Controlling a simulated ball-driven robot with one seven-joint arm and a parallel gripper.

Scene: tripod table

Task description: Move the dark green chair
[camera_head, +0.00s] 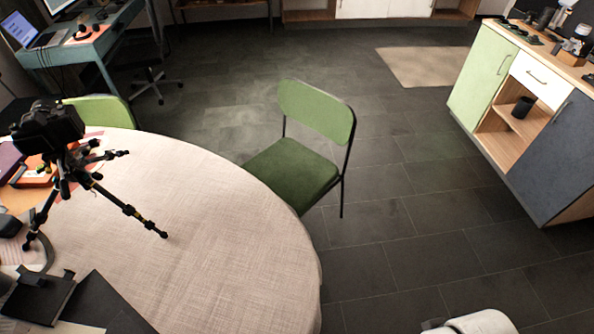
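The chair (291,171) stands upright on the dark tiled floor in the middle of the head view. It has a light green backrest (317,111), a dark green seat and black legs. Its seat's near left part is partly hidden by the round table's edge, and its backrest faces away from the table toward the upper right. A white rounded part of my own body shows at the bottom right edge. My gripper's fingers cannot be made out in this view.
A round table (217,249) with a pale cloth fills the lower left, with a camera on a tripod (70,160). A second green chair (102,110) stands behind it. A cabinet (545,140) stands at right. Floor (415,235) right of the chair is clear; a beige rug (424,66) lies beyond.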

